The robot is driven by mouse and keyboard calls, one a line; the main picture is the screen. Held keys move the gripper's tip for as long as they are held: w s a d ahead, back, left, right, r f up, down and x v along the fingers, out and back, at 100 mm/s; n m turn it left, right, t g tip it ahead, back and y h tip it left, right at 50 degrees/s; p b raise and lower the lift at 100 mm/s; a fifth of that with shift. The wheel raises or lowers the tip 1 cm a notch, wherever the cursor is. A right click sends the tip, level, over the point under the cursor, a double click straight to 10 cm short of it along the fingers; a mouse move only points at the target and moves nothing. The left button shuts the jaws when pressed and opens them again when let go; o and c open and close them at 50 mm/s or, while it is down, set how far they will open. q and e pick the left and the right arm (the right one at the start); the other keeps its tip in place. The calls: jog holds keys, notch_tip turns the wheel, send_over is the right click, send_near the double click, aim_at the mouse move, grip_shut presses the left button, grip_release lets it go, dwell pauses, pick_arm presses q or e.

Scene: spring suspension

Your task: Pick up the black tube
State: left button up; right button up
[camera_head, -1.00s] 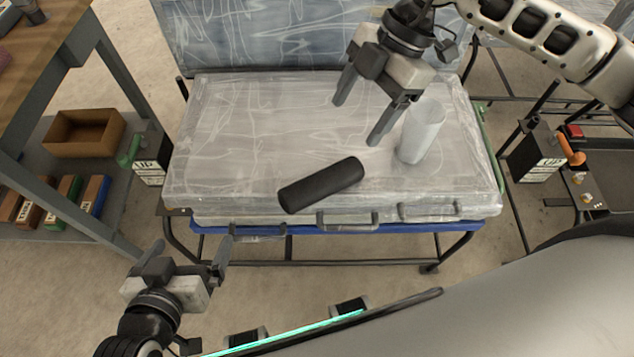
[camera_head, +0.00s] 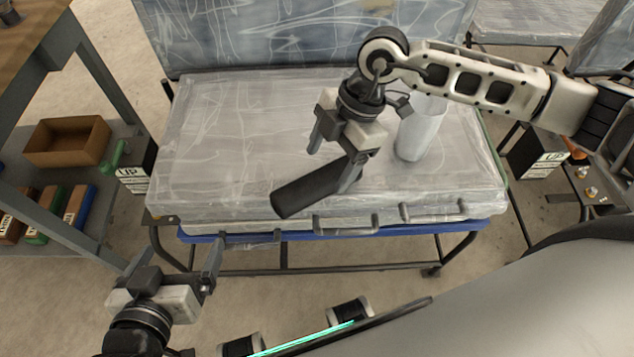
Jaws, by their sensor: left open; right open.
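The black tube (camera_head: 303,192) lies on its side on the plastic-wrapped case top (camera_head: 215,150), near the front edge and slanting up to the right. My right gripper (camera_head: 334,168) is open over the tube's upper right end. One finger is in front of that end and hides part of it; the other finger is to the upper left. I cannot tell whether either finger touches the tube. My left gripper (camera_head: 178,268) is open and empty, low at the left in front of the case.
A white translucent cylinder (camera_head: 420,132) stands upright on the case, right of my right gripper. Handles (camera_head: 346,224) line the case's front. A shelf with a cardboard box (camera_head: 68,142) is at the left. The case top's left part is clear.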

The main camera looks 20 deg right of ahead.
aim_at(323, 174)
jog(key=x, duration=0.5)
jog(key=shift+s+a+b, duration=0.1)
jog(key=shift+s+b, duration=0.1)
jog(key=shift+b, duration=0.15)
jog(key=c, duration=1.1)
jog(key=shift+r, duration=0.1)
